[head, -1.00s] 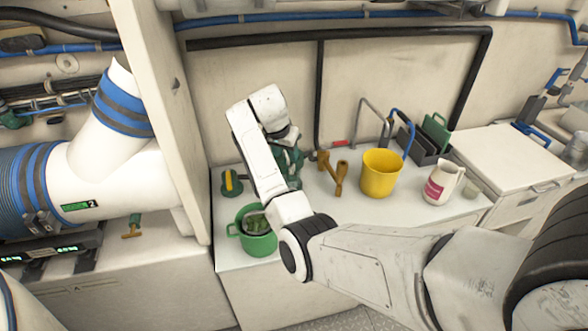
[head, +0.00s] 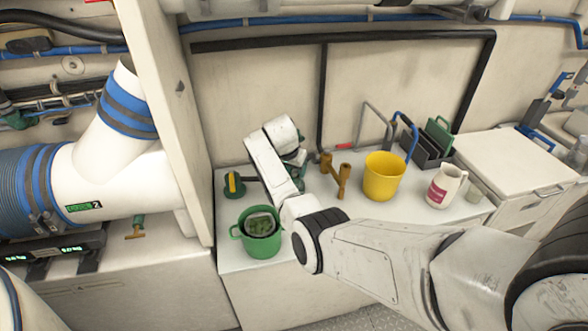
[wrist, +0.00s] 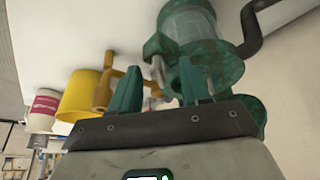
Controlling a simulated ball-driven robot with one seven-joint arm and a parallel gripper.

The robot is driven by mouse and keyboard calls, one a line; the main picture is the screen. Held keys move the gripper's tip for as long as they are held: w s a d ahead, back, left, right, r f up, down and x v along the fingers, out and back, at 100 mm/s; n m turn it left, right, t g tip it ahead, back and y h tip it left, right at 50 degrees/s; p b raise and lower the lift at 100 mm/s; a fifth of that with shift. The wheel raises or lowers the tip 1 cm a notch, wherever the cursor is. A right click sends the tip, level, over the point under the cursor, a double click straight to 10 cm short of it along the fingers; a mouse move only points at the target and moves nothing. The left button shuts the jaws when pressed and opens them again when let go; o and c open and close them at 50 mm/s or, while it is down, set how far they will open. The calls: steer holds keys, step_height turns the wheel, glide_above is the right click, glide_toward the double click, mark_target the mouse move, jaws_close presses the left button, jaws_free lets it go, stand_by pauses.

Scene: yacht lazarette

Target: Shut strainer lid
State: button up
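The strainer (wrist: 192,30) shows in the wrist view as a teal-green fitting with a clear, cylindrical bowl. A round green disc (wrist: 257,112), which looks like its lid, stands out beyond the flange, partly hidden behind my gripper. In the head view only bits of the green strainer (head: 297,158) show behind my wrist. My gripper (wrist: 157,88) has two green fingers apart, with nothing seen held between them. The fingers are close to the strainer's flange end; I cannot tell whether they touch it. In the head view the fingertips are hidden.
Right of the strainer on the white counter (head: 330,208) are a bronze valve (head: 338,178), a yellow bucket (head: 383,178) and a white jug (head: 444,188). A green pot (head: 259,240) stands at the front, below my wrist. A yellow-and-green round item (head: 234,185) sits left.

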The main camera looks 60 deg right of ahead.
jaws_close()
stand_by(0.5)
steer(key=shift+o, duration=0.4)
jaws_free()
steer(key=v, duration=1)
steer(key=shift+a+r+b, duration=0.25)
steer(key=shift+r+b, duration=0.1)
steer(key=shift+b, duration=0.05)
